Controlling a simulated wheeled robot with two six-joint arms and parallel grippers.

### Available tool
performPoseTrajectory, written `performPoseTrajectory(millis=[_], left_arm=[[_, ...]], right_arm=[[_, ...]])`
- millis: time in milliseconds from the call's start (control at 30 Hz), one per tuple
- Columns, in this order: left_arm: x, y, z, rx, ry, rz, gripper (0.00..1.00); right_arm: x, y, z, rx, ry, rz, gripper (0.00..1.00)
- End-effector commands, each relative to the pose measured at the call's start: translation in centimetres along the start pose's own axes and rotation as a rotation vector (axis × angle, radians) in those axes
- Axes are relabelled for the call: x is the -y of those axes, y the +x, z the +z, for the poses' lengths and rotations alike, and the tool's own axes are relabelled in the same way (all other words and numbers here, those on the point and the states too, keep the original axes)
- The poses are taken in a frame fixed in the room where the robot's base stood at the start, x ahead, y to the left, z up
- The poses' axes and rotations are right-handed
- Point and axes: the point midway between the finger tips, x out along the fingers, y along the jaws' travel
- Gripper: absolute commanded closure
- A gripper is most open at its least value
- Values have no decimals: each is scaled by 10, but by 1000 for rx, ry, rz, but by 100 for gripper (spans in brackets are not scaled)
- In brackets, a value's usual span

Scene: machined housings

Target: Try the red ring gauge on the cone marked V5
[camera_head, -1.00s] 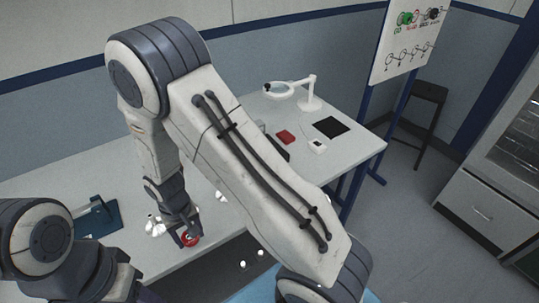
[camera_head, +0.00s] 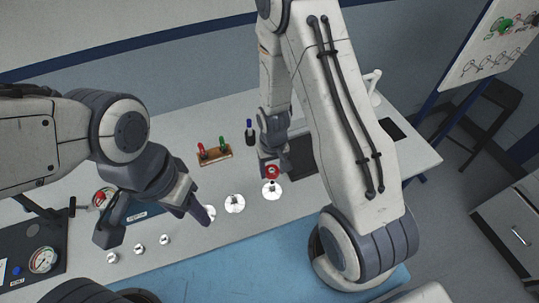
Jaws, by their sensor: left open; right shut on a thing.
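My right gripper (camera_head: 271,168) is shut on the red ring gauge (camera_head: 272,172). It holds the gauge at the top of the rightmost shiny cone (camera_head: 272,191); I cannot tell whether they touch. A second cone (camera_head: 235,204) stands to its left. A third (camera_head: 210,212) is partly hidden behind a finger of my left gripper. No marking on the cones is legible, so I cannot tell which is V5. My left gripper (camera_head: 155,222) is open and empty, above the table's left part.
Several small metal pieces (camera_head: 139,249) stand in a row near the front edge. A wooden rack (camera_head: 214,154) with red and green handled tools is behind the cones. A dial gauge (camera_head: 43,260) is at far left. A dark mat (camera_head: 304,160) lies right of my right gripper.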

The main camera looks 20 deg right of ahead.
Motion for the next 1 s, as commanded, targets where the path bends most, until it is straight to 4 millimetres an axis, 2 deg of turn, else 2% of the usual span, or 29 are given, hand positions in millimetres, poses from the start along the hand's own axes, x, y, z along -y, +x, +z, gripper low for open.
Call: performPoseTrajectory(millis=[367, 1000], left_arm=[[0, 2, 0, 0, 0, 0, 50], [3, 40, 2, 0, -4, 0, 50]], right_arm=[[-3, 2, 2, -1, 5, 0, 100], [0, 48, 1, -2, 1, 0, 100]])
